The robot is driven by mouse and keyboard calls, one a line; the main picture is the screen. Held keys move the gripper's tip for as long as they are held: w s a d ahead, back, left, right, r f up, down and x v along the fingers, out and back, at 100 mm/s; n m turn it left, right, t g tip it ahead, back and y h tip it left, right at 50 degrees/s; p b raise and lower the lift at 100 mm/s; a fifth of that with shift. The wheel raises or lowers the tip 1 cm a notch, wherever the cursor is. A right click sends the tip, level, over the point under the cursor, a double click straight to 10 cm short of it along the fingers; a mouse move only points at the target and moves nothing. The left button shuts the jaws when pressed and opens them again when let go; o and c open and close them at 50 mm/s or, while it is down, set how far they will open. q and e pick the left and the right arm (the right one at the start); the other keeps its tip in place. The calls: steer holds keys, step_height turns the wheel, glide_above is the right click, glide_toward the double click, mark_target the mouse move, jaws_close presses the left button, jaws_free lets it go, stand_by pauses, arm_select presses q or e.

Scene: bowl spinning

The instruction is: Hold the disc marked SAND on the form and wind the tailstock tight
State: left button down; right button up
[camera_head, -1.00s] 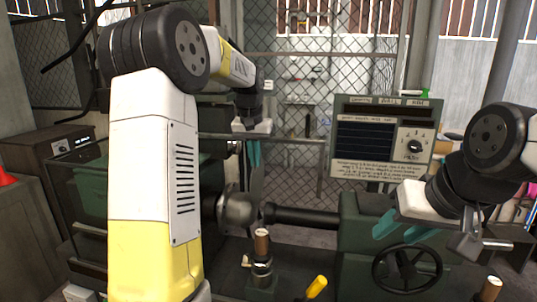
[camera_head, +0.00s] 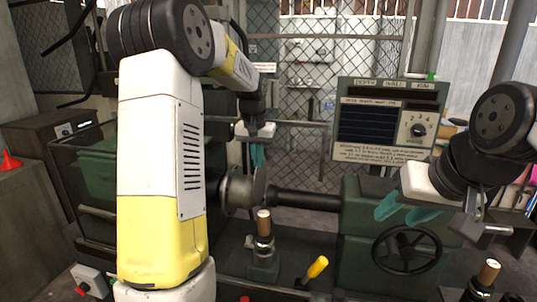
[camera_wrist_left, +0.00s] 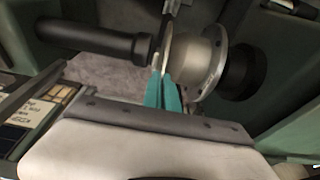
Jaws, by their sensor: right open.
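The form (camera_head: 236,190) is a grey metal piece at the headstock. A thin disc (camera_head: 260,185) stands upright at its face, edge-on in the left wrist view (camera_wrist_left: 168,42); its SAND mark cannot be read. My left gripper (camera_head: 258,156) comes from above; its teal fingers (camera_wrist_left: 163,90) are close together at the disc's edge, seemingly with the rim between them. The green tailstock (camera_head: 357,215) has a dark quill (camera_head: 305,199) whose tip is very near the disc; contact cannot be told. Its black handwheel (camera_head: 407,250) faces me. My right gripper (camera_head: 405,211) is open and empty above it.
A panel (camera_head: 385,120) with a dial stands behind the tailstock. A tool post with a brown-topped roller (camera_head: 264,222) and a yellow-handled lever (camera_head: 317,267) stand in front. Another brown-topped post (camera_head: 488,272) is at lower right. A red-buttoned box (camera_head: 90,280) is lower left.

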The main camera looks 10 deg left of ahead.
arm_select(q)
steer(key=shift+s+x, duration=0.2)
steer(key=shift+x, duration=0.65)
steer(key=shift+s+x, duration=0.2)
steer(key=shift+x, duration=0.65)
steer(key=shift+s+x, duration=0.2)
steer(key=shift+x, duration=0.7)
steer(key=shift+f, duration=0.15)
arm_select(e)
steer(key=shift+w, duration=0.1)
steer(key=m+g, duration=0.1)
steer(key=g, duration=0.5)
glide_toward(394, 244)
steer(key=shift+h, duration=0.5)
steer(key=f, duration=0.3)
steer(key=a+f, duration=0.1)
steer(key=f, duration=0.5)
steer(key=shift+w+a, duration=0.1)
steer(key=shift+a, duration=0.3)
